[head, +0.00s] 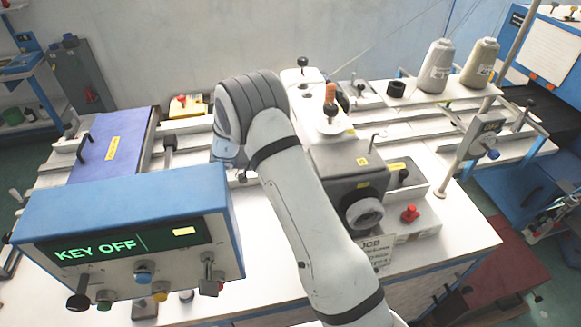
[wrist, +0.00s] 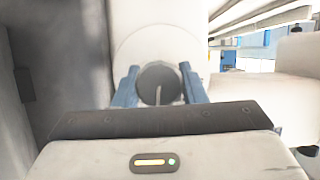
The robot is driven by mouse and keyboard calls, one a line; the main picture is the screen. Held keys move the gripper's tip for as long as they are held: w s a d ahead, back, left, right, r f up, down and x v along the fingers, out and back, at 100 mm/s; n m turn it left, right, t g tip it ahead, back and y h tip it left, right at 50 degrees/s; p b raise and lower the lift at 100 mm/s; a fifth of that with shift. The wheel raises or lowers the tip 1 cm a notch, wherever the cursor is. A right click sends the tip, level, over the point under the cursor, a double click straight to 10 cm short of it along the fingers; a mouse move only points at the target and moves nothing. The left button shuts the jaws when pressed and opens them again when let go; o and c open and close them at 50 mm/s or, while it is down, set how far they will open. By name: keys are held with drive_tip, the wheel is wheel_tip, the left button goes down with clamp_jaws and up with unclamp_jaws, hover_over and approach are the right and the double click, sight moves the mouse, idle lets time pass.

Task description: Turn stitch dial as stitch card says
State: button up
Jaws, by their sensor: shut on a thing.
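A dark grey round dial (wrist: 157,78) with a pale pointer line sits on a white round boss in the wrist view. The line stands nearly upright. My gripper (wrist: 158,88) has its two blue fingers on either side of the dial and is shut on it. In the head view my arm hides the dial and most of the gripper. A white card (head: 377,252) headed "JOB" stands at the front of the white table, partly behind my arm; its smaller print is too small to read.
A blue-topped control box (head: 125,225) at the left shows "KEY OFF" on its display. A sewing machine body with a dark knob housing (head: 345,165) stands right of my arm. A red knob (head: 409,213) and thread cones (head: 437,65) are further right.

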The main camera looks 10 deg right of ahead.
drive_tip(key=m+t+b, duration=0.2)
drive_tip(key=m+b, duration=0.1)
drive_tip(key=b, duration=0.1)
drive_tip(key=shift+f, duration=0.2)
drive_tip(key=shift+r+m+t+b, duration=0.15)
drive_tip(key=shift+m+t+b, duration=0.5)
drive_tip(key=shift+b, duration=0.6)
drive_tip(key=o, duration=1)
wheel_tip(320, 180, up, 10)
drive_tip(key=shift+r+b, duration=0.1)
drive_tip(key=shift+b, duration=0.8)
